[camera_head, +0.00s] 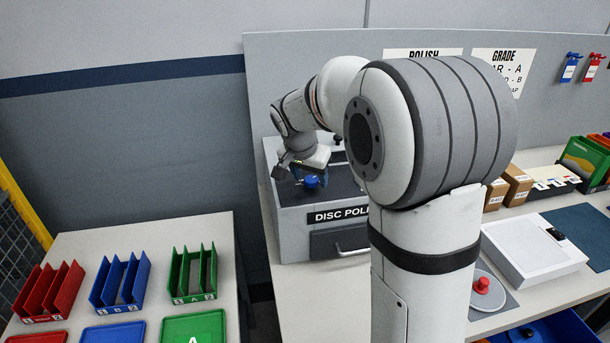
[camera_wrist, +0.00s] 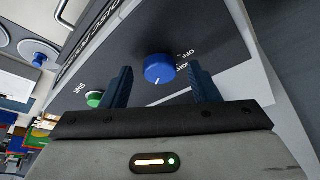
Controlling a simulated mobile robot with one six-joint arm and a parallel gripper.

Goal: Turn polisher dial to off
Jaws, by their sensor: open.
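The disc polisher (camera_head: 295,221) is a grey box with a dark top panel, standing at the back left of the right bench. Its blue dial (camera_wrist: 158,68) shows in the wrist view, and in the head view the dial (camera_head: 311,182) is partly hidden by my gripper. A short white mark on the dial points toward my gripper's palm, not at the OFF label (camera_wrist: 187,53). My gripper (camera_wrist: 160,70) is open, its dark blue fingers on either side of the dial, with visible gaps. In the head view my gripper (camera_head: 310,176) is over the panel.
A green START button (camera_wrist: 94,98) sits left of the dial in the wrist view. My arm hides part of the polisher. A white box (camera_head: 532,250) and red knob (camera_head: 482,285) lie at right. Red (camera_head: 48,292), blue (camera_head: 120,283) and green (camera_head: 193,274) racks stand at left.

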